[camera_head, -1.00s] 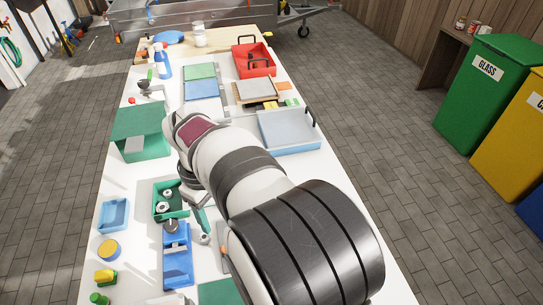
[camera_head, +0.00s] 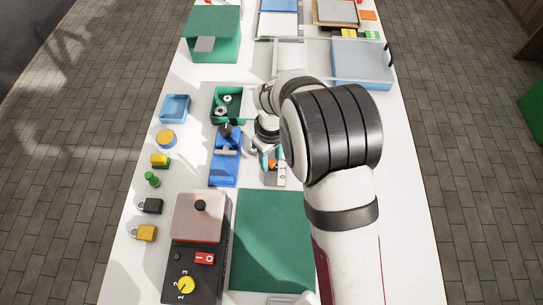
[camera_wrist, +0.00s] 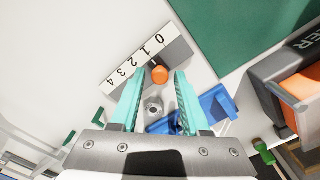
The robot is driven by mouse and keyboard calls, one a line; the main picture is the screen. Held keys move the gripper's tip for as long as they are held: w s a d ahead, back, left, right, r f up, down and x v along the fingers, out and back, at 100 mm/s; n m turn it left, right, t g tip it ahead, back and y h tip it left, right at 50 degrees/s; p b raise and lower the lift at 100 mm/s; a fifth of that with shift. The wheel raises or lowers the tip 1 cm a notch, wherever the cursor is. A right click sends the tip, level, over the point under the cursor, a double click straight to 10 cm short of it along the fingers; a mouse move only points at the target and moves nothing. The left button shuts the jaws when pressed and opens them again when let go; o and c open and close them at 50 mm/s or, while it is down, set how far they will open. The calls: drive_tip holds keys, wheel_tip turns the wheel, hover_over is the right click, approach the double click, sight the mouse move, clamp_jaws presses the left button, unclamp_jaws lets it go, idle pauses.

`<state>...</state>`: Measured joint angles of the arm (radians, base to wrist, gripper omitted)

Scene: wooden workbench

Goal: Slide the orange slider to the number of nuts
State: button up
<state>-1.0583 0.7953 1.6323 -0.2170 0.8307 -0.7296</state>
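The orange slider (camera_wrist: 159,75) sits on a grey block beside a white number scale (camera_wrist: 125,66) marked 0 to 4. It is near the 0 and 1 end. It also shows in the head view (camera_head: 271,164), partly hidden by my gripper. My gripper (camera_wrist: 156,78) is open, with one teal finger on each side of the slider; contact is not clear. In the head view, my gripper (camera_head: 267,154) is low over the scale. A green bin (camera_head: 214,104) holds grey nuts (camera_head: 221,111); at least two show, and my arm may hide part of the bin.
A blue fixture (camera_head: 223,172) with a dark knob stands left of the slider. A green mat (camera_head: 270,240) lies nearer, beside a black control box (camera_head: 195,275). Padlocks (camera_head: 150,206) and small coloured parts line the left edge. A light blue tray (camera_head: 362,65) stands farther back.

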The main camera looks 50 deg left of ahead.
clamp_jaws()
